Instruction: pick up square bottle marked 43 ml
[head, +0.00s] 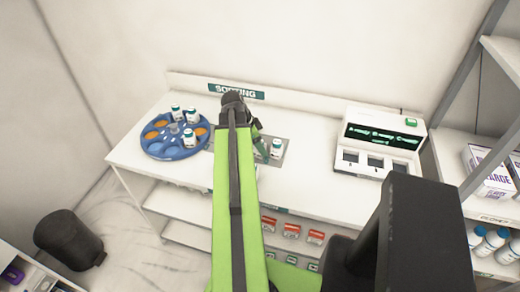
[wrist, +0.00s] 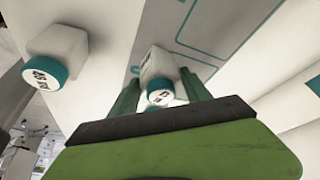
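In the wrist view a small white square bottle (wrist: 157,66) with a teal-rimmed cap lies between the fingertips of my gripper (wrist: 161,90). The fingers stand apart, with a visible gap beside the bottle, so my gripper looks open. A second white square bottle (wrist: 60,48) with a teal cap is to the left, outside the fingers. The markings on both caps are too small and turned to read surely, so I cannot tell which is 43 ml. In the head view one bottle (head: 276,148) shows on the grey mat (head: 292,141), right of my gripper; my arm hides part of the mat.
A blue round tray (head: 160,151) with several bottles and orange discs is on the table's left. A white machine (head: 379,142) with a dark screen stands on the right. A "SORTING" sign (head: 236,91) is at the back. Shelves with boxes (head: 488,171) are far right.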

